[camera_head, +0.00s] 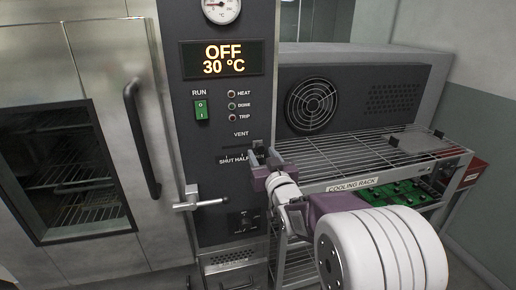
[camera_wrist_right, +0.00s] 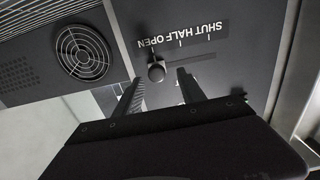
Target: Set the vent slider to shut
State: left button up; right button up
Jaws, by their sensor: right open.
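The vent slider's dark round knob (camera_wrist_right: 157,72) sits at the OPEN end of its slot (camera_wrist_right: 195,60) in the wrist view, where the SHUT HALF OPEN lettering is upside down. In the head view, the slot (camera_head: 236,148) runs below the VENT label, and my right gripper hides part of the OPEN lettering. My right gripper (camera_head: 265,163) is open in front of the slot's right end. In the wrist view, the knob shows between its two fingertips (camera_wrist_right: 160,78); I cannot tell if they touch it. My left gripper is not in view.
Left of the control panel (camera_head: 218,110) is the oven door with a dark vertical handle (camera_head: 142,138). A metal lever latch (camera_head: 200,202) sticks out below the slider. A wire cooling rack (camera_head: 340,158) stands at the right, with a green board (camera_head: 385,195) beneath.

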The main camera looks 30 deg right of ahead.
aim_at(260, 149)
jog(key=x, duration=0.4)
jog(key=shift+s+d, duration=0.15)
jog(key=shift+d, duration=0.2)
jog(key=shift+w+a, duration=0.15)
jog(key=shift+w, duration=0.25)
jog(key=shift+s, duration=0.1)
grip_shut()
dwell(0.6)
